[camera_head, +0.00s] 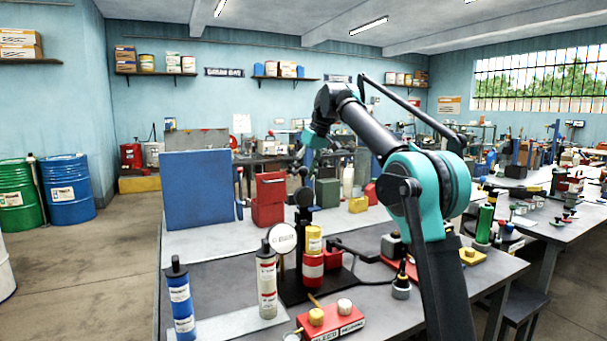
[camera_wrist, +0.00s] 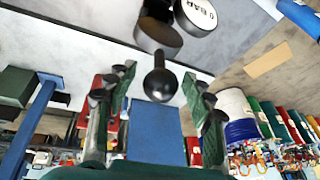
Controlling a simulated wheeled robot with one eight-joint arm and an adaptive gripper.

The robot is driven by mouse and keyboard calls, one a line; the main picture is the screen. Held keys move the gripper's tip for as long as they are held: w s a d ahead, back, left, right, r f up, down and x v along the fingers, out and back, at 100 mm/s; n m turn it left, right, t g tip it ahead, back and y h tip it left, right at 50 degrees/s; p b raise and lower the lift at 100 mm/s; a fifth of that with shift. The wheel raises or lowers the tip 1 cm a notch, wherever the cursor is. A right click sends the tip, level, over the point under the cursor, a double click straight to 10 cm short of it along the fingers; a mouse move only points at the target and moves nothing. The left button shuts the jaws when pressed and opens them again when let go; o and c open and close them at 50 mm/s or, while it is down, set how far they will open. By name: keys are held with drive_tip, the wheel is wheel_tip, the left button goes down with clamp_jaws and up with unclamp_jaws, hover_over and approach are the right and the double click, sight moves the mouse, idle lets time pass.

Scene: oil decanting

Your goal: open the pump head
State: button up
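A black ball knob (camera_wrist: 160,84) on a dark stem shows in the wrist view, between the fingers of my gripper (camera_wrist: 160,95). The green-padded fingers are spread wide, with a clear gap on each side of the knob. A dark cylinder (camera_wrist: 158,33) and a round white gauge (camera_wrist: 200,12) marked "BAR" are beyond the knob. In the head view my gripper (camera_head: 304,155) is above the dark upright pump (camera_head: 303,216) on the table. The gauge (camera_head: 282,238) faces forward beside it. I cannot tell which part is the pump head.
A blue bottle (camera_head: 181,305) and a pale bottle (camera_head: 267,280) stand left of the pump. A red and yellow can (camera_head: 313,262) stands close to its right. A red block with two knobs (camera_head: 331,321) is in front. A blue panel (camera_head: 198,189) stands behind left.

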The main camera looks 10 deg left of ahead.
drive_tip(key=v, duration=0.7)
drive_tip(key=shift+r, duration=0.2)
drive_tip(key=shift+d, duration=0.1)
